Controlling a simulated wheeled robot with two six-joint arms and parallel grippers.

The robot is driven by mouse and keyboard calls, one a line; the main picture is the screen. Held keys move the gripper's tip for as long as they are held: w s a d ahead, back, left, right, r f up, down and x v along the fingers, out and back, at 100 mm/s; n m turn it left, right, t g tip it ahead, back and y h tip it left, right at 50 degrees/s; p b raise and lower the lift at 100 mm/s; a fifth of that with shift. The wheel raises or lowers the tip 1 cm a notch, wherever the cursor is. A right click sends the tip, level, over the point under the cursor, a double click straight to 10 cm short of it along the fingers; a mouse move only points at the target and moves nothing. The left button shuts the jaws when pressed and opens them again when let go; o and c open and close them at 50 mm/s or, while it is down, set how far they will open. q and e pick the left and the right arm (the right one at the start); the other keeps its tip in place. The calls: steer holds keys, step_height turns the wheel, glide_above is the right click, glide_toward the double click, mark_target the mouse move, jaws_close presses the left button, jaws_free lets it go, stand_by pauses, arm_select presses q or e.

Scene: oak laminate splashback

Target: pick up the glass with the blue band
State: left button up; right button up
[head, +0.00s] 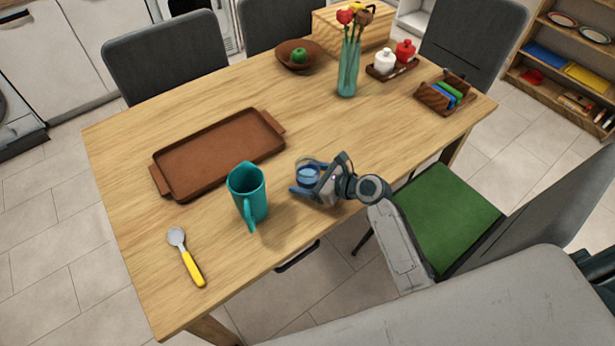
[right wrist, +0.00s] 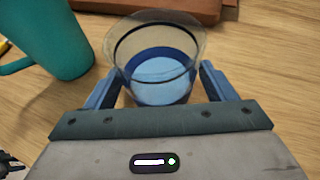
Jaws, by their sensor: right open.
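The glass with the blue band (head: 307,176) stands upright on the wooden table, right of the teal pitcher. In the right wrist view the clear glass (right wrist: 155,65) shows a blue band low on its wall and a dark ring near its rim. My right gripper (head: 305,178) is open, with its blue fingers (right wrist: 161,88) on either side of the glass. The glass is between the fingers, and small gaps seem to show beside it. My left gripper is not in view.
The teal pitcher (head: 247,192) stands close left of the glass. A brown tray (head: 220,152) lies behind it, and a yellow-handled spoon (head: 186,257) lies front left. A flower vase (head: 348,70) stands farther back. The table between tray and vase is clear.

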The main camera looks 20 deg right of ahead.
steer(key=shift+c, duration=0.3)
steer(key=shift+w, duration=0.1)
steer(key=c, duration=1.1)
steer(key=shift+c, duration=0.4)
steer(key=shift+r, duration=0.1)
